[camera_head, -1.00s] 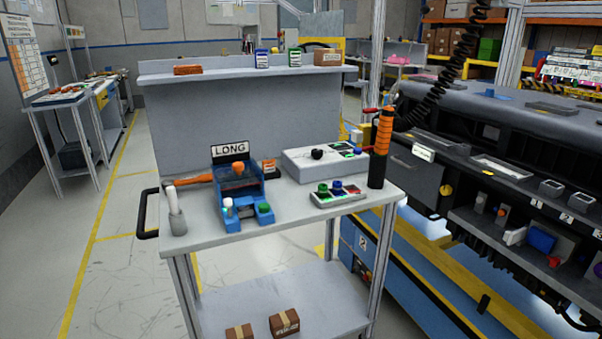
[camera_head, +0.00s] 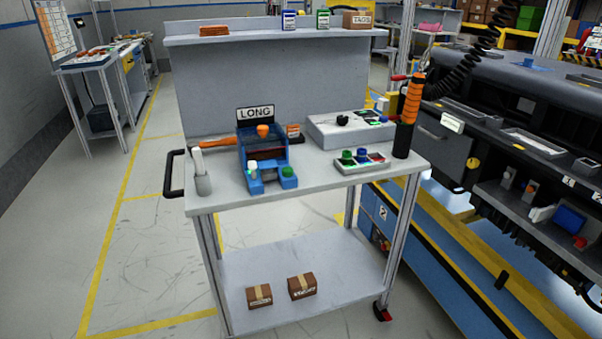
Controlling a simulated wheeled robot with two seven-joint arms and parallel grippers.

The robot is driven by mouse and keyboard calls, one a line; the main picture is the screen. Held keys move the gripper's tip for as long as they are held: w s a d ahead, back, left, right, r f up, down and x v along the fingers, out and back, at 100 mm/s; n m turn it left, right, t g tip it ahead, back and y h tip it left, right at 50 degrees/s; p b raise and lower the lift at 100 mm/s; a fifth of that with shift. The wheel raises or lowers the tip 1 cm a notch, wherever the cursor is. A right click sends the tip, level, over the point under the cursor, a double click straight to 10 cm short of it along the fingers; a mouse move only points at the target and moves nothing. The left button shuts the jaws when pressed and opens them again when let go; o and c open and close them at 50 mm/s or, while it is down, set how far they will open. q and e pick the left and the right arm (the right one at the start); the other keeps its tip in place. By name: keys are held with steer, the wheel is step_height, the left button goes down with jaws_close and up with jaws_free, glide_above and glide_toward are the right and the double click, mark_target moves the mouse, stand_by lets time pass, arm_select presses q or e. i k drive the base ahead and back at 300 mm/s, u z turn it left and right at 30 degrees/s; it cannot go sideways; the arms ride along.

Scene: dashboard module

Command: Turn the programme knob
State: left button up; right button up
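A grey box (camera_head: 328,134) sits on the back right of the cart's top, with a black knob (camera_head: 343,120) on its upper face. Small coloured parts show at the box's right end, too small to read. A blue device (camera_head: 246,160) stands left of the box, under a sign reading LONG (camera_head: 256,113), with an orange knob-like top (camera_head: 263,130). I cannot tell from any label which of these is the programme knob. Neither of my grippers is in view.
The cart (camera_head: 230,199) has a small panel of coloured buttons (camera_head: 362,161), a black and orange upright tool (camera_head: 408,118) and a white-topped holder (camera_head: 202,184). Two cartons (camera_head: 302,286) lie on its lower shelf. A large dark dashboard module (camera_head: 500,110) stands close on the right. Floor at left is clear.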

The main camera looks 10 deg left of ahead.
mark_target(341, 119)
steer(key=z, duration=0.25)
steer(key=i, duration=0.9)
steer(key=u, duration=0.55)
